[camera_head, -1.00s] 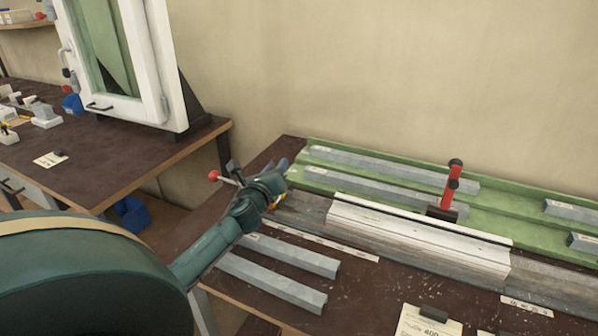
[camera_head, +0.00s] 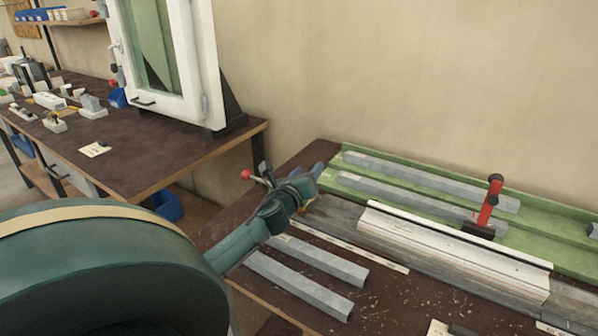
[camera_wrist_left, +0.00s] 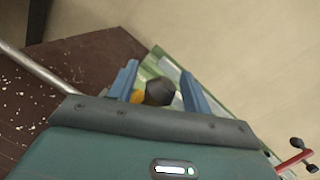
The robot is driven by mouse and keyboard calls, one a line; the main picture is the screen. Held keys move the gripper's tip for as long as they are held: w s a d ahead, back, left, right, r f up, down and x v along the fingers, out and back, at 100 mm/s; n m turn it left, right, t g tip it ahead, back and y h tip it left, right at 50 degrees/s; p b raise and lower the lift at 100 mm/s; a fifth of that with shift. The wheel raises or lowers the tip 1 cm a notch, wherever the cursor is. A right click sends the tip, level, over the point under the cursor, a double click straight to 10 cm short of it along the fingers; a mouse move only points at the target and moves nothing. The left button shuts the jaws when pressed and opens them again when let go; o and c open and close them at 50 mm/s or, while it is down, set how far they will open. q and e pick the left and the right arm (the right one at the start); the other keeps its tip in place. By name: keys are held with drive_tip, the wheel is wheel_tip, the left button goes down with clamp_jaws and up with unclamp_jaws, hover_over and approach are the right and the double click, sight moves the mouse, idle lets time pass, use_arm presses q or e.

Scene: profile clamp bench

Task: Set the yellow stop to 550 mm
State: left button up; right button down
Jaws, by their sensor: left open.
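The yellow stop shows only as a small yellow-orange patch (camera_wrist_left: 137,96) beside a black knob (camera_wrist_left: 160,91) in the left wrist view. My left gripper (camera_wrist_left: 163,85) is open, with its blue fingers on either side of the knob; whether they touch it I cannot tell. In the head view the left gripper (camera_head: 312,176) is at the left end of the clamp bench and hides most of the stop. A pale scale strip (camera_head: 350,247) runs along the bench front; its numbers are too small to read. My right gripper is not in view.
A white profile (camera_head: 450,247) lies on the bench, with a red-handled clamp (camera_head: 488,205) behind it. Grey bars lie on the green bed (camera_head: 340,180) and at the front (camera_head: 298,284). A lever with a red ball (camera_head: 247,174) stands close to my left wrist. A second table (camera_head: 150,165) is at left.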

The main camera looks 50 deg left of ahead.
use_arm(q)
drive_tip(key=v, duration=1.2)
drive_tip(key=shift+s, duration=0.35)
drive_tip(key=shift+d, duration=0.15)
